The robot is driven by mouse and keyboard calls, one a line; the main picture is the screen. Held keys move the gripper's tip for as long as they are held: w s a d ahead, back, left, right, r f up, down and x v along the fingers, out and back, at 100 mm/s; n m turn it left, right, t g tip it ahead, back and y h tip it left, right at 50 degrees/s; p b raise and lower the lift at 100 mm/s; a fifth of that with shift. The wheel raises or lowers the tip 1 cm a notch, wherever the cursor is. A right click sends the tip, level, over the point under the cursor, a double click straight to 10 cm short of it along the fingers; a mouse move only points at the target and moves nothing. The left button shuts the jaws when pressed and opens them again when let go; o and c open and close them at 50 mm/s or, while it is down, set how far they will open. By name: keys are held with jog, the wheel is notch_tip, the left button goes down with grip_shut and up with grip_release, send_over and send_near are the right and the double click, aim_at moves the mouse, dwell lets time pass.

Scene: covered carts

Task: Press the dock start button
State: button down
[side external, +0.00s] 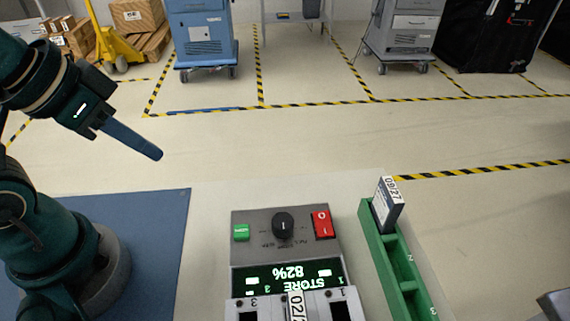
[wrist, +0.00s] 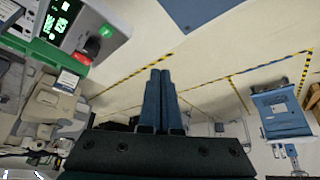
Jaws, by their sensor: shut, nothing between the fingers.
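The dock (side external: 250,215) is a grey box in the side external view, with a green button (side external: 241,232), a black knob (side external: 283,225) and a red rocker switch (side external: 322,224). Its lit display (side external: 288,275) reads upside down, "STORE" and "82%". I cannot tell which control is the start button. In the wrist view the dock (wrist: 115,20) and green button (wrist: 106,32) are at the upper left. My gripper (side external: 158,154) is shut and empty, raised above and left of the dock, touching nothing. Its closed fingertips (wrist: 160,74) also show in the wrist view.
A green rack (side external: 372,242) stands right of the dock, holding an upright dark block labelled 09/27 (side external: 387,205). Another label, starting 02 (side external: 295,305), stands at the dock's front slots. A blue mat (side external: 160,225) lies left. Carts (side external: 205,45) stand far back.

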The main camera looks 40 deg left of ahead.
jog(key=m+t+h, duration=0.1)
jog(key=m+t, duration=0.1)
jog(key=m, duration=0.9)
send_over(236, 232)
jog(key=shift+f, duration=0.45)
jog(key=shift+f, duration=4.4)
